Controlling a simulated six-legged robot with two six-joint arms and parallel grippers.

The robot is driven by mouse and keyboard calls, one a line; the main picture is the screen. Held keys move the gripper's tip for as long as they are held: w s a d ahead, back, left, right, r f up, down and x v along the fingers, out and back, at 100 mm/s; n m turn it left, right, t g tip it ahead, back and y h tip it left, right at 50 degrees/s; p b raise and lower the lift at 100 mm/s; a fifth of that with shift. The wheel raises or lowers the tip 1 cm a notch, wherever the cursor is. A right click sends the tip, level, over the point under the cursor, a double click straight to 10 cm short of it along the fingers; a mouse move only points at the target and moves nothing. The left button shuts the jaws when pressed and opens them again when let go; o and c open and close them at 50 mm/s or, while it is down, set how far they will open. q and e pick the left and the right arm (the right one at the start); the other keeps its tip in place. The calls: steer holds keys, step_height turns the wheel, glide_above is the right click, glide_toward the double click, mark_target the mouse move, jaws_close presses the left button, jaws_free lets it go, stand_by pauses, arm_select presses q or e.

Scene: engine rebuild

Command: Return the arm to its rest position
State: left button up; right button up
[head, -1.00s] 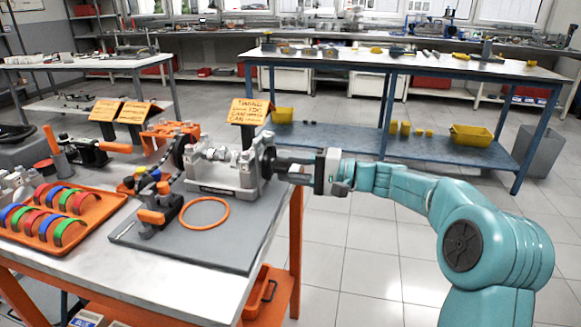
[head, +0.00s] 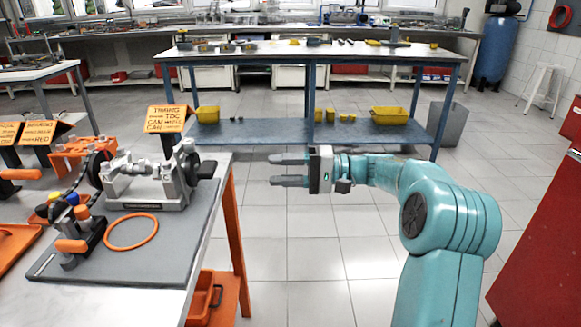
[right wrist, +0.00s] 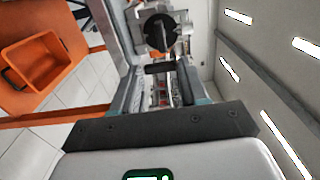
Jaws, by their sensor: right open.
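My right gripper (head: 290,170) is open and empty in the head view. It is held out over the floor, to the right of the workbench (head: 220,187), with its two fingers pointing left towards the engine fixture. A clear gap lies between the fingertips and the fixture's black round knob (head: 207,169). In the right wrist view the open fingers (right wrist: 160,85) reach forward, and the black knob (right wrist: 160,32) shows beyond them, apart from the fingers. My left gripper is not in view.
The grey engine fixture (head: 175,188), an orange ring (head: 131,247) and an orange sign (head: 167,118) are on the bench. An orange bin (head: 204,298) sits below. A blue-framed table (head: 310,95) stands behind. A red cabinet (head: 540,240) is at right. Open floor surrounds my arm.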

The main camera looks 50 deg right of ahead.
steer(key=shift+v, duration=0.95)
steer(key=w+a+f+m+g+h, duration=0.1)
steer(key=a+f+g, duration=0.45)
steer(key=f, duration=0.85)
steer(key=w+a+f+m+g+h, duration=0.1)
steer(key=a+f+g+h, duration=0.1)
steer(key=a+f, duration=0.95)
steer(key=s+a+f+n+g+h, duration=0.3)
steer(key=s+a+f+n, duration=0.2)
steer(key=s+a+f, duration=0.5)
steer(key=s+a+f+n+g+h, duration=0.2)
steer(key=s+a+f+n+g, duration=0.15)
steer(key=s+a+f, duration=0.6)
step_height(320, 180, up, 20)
steer(key=w+d+n+p, duration=0.1)
steer(key=p, duration=2.1)
steer(key=shift+w+d+t, duration=0.25)
steer(key=shift+w+t, duration=0.15)
